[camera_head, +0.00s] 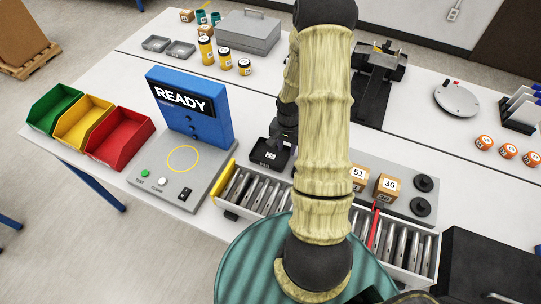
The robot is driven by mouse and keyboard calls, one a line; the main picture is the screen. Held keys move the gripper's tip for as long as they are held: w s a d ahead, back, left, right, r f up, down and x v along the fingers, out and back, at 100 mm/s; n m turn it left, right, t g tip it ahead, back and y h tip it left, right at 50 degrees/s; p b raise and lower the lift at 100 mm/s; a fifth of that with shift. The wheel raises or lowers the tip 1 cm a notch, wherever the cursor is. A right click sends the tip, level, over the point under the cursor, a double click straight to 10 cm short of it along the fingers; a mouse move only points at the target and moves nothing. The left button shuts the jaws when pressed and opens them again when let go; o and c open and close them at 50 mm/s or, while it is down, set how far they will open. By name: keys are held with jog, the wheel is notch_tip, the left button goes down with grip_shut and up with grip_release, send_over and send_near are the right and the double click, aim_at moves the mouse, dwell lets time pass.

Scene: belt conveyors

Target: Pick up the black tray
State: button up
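A small black tray (258,158) with a white marking sits on the table between the grey test panel and the roller conveyor. My arm hides its right side. My gripper (281,147), dark and partly hidden behind my arm, points down at the tray's right part. Its fingertips are too small and dark to show whether they are apart or closed, or whether they touch the tray.
A blue READY display (188,106) stands on the grey panel (160,172) to the left. Green, yellow and red bins (120,138) stand far left.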

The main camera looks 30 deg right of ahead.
aim_at(271, 154)
jog(key=shift+s+d+f+b, duration=0.1)
jog(key=shift+s+f+b, duration=0.05)
jog(key=shift+f+b, duration=2.25)
jog(key=shift+f+p, duration=0.2)
jog(key=shift+p, duration=0.15)
grip_shut()
